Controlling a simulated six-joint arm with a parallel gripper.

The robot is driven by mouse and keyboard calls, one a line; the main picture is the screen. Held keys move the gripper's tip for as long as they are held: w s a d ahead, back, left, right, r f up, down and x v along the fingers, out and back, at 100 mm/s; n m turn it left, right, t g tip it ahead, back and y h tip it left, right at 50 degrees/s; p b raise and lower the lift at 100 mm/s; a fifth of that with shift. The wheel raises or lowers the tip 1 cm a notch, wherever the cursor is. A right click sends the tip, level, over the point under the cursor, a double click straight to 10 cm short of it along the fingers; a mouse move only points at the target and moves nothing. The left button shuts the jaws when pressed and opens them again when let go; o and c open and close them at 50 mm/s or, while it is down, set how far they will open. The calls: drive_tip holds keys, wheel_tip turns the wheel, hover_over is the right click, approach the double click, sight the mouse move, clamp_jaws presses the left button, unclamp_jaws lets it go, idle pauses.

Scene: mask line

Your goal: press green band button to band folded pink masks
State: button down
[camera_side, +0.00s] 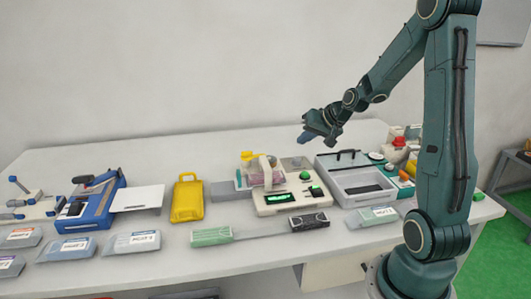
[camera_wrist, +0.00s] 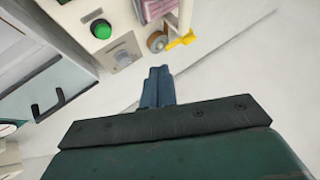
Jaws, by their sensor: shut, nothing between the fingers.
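The white banding machine (camera_side: 267,204) stands mid-table with a dark screen showing green. A round green button (camera_side: 305,175) is on its top; a green button also shows in the wrist view (camera_wrist: 101,30), at upper left. Pink masks (camera_side: 262,178) sit in a stack under the machine's pale arch, and their edge shows at the top of the wrist view (camera_wrist: 156,9). My gripper (camera_side: 306,138) is raised above and behind the machine, apart from the button. In the wrist view my gripper (camera_wrist: 159,72) is shut and empty, its blue fingers below and right of the button.
A grey-white machine with a lid (camera_side: 345,178) stands right of the banding machine. A yellow case (camera_side: 187,198) and a blue device (camera_side: 92,203) stand to the left. Labelled packs (camera_side: 132,243) lie along the front edge. The table's back strip is clear.

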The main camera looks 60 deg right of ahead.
sight(308, 175)
drive_tip(key=shift+m, duration=0.6)
drive_tip(key=d, duration=0.1)
drive_tip(key=d+f, duration=0.2)
drive_tip(key=shift+s+d, duration=0.15)
drive_tip(key=shift+d, duration=0.2)
drive_tip(key=shift+f, duration=0.15)
drive_tip(key=shift+f, duration=4.2)
drive_tip(key=shift+f, duration=0.15)
drive_tip(key=shift+f, duration=0.3)
drive_tip(key=shift+f, duration=0.45)
drive_tip(key=shift+r, duration=0.9)
